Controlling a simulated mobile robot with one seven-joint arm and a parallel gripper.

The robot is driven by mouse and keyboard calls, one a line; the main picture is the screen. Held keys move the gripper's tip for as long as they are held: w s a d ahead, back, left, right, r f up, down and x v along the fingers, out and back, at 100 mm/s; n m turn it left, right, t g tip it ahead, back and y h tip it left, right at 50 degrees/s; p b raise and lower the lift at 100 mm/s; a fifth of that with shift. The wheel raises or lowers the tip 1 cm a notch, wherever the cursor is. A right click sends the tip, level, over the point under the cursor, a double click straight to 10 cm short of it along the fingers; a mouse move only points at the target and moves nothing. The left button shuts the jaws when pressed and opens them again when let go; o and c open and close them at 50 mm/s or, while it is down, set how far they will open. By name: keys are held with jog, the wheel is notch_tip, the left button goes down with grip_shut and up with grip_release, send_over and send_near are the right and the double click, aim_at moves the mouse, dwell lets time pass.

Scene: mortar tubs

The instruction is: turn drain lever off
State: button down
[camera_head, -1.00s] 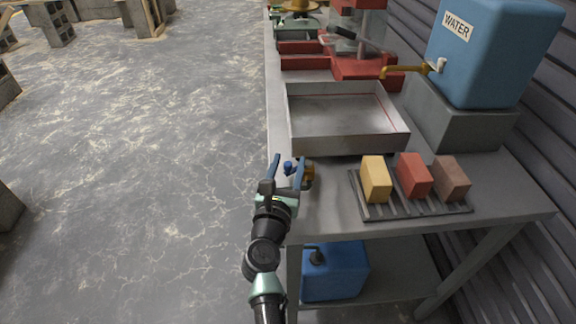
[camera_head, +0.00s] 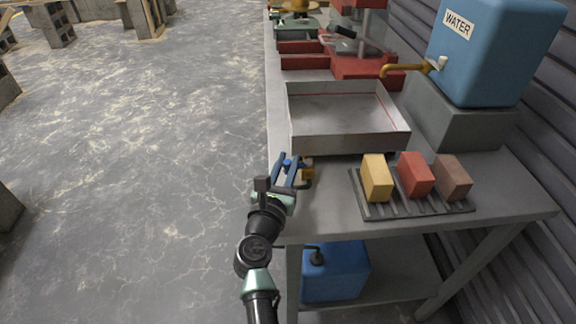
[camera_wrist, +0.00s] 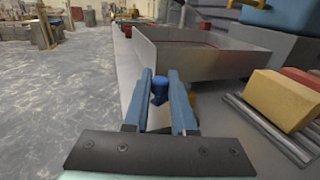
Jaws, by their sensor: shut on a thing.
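The drain lever (camera_wrist: 160,86) has a blue knob and sits at the front left corner of the metal tray (camera_head: 345,140), by a brass valve body (camera_head: 308,170). My gripper (camera_head: 289,160) reaches up to it from the front edge of the bench. In the wrist view, my gripper's two blue fingers (camera_wrist: 161,90) stand on either side of the blue knob and are shut on it. The fingers partly hide the valve body in the wrist view.
A dark rack (camera_head: 415,210) holds yellow, red and brown blocks on the right. A blue water tank (camera_head: 495,55) with a brass tap (camera_head: 404,68) stands behind on a grey block. A blue jug (camera_head: 335,272) is on the lower shelf. Open floor lies left.

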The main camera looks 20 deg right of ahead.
jog(key=shift+w+a+f+m+g+h+b, duration=0.1)
jog(key=shift+w+m+g+h+b, duration=0.2)
jog(key=shift+m+g+h+b, duration=0.6)
jog(key=shift+w+d+f+m+g+h+b, duration=0.15)
jog(key=shift+w+m+g+h+b, duration=0.15)
jog(key=shift+b, duration=1.1)
jog(key=shift+w+a+f+m+g+h+b, duration=0.15)
jog(key=shift+w+m+g+h+b, duration=0.15)
jog(key=shift+m+g+h+b, duration=0.6)
jog(key=b, duration=0.1)
jog(key=g+b, duration=0.1)
jog(key=b, duration=0.1)
jog(key=shift+w+r+h+b, duration=0.1)
jog(key=shift+w+h+b, duration=0.15)
jog(key=shift+h+b, duration=0.05)
jog(key=shift+w+r+m+g+b, duration=0.15)
jog(key=shift+m+g+b, duration=0.15)
jog(key=shift+m+b, duration=0.25)
jog(key=shift+r+g+h, duration=0.1)
jog(key=shift+g+h, duration=0.2)
jog(key=c, duration=0.7)
grip_release()
jog(key=v, duration=1.2)
jog(key=shift+s+a+p, duration=0.25)
jog(key=shift+s+p, duration=0.05)
